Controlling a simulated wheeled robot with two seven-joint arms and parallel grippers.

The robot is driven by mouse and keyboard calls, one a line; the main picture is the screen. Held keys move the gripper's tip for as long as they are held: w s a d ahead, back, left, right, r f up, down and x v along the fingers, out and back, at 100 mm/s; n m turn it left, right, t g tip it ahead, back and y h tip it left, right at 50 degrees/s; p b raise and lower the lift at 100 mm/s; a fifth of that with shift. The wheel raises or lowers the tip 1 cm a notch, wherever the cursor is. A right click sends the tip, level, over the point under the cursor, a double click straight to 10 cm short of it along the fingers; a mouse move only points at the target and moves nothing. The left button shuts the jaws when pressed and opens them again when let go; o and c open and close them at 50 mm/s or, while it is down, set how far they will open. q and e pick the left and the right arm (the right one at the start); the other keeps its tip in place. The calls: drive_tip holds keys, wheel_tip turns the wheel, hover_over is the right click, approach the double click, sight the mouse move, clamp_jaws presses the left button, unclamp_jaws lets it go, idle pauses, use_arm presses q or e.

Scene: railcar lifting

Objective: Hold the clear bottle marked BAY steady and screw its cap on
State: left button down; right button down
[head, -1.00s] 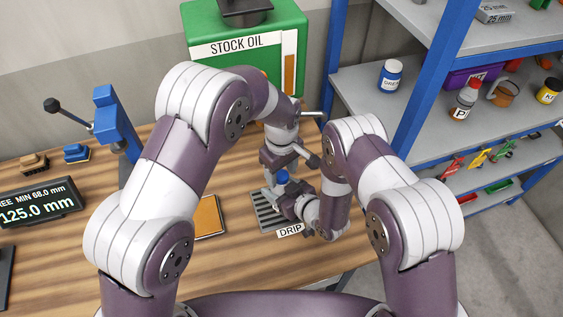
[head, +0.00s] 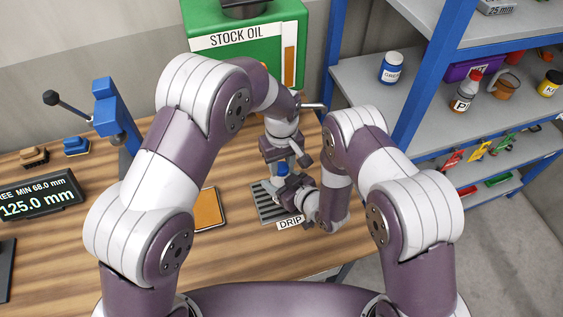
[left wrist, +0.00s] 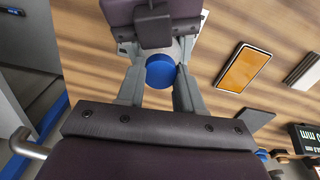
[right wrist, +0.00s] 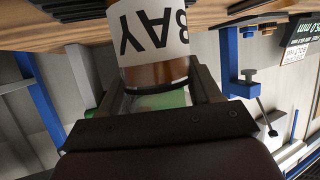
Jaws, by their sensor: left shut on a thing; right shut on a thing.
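The bottle marked BAY (right wrist: 150,38) is clear with brown liquid low in the view and a white label. It shows in the right wrist view, upside down in that picture. My right gripper (right wrist: 155,88) is shut on its body. The blue cap (left wrist: 160,71) sits between the fingers of my left gripper (left wrist: 160,82), which is shut on it.
A grey tray labelled DRIP (head: 268,211) lies under my grippers. A green STOCK OIL can (head: 240,60) stands behind. An orange pad (head: 207,209) and a blue clamp (head: 113,118) are to the left. A blue-framed shelf (head: 422,107) holding bottles is at right.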

use_arm(q)
drive_tip(key=c, duration=0.7)
unclamp_jaws()
drive_tip(key=shift+c, duration=0.2)
drive_tip(key=shift+r, duration=2.3)
wheel_tip(320, 180, up, 4)
drive_tip(key=n, duration=0.3)
drive_tip(key=shift+f+n, duration=0.25)
drive_tip(key=shift+n, duration=0.05)
drive_tip(key=shift+c, duration=0.2)
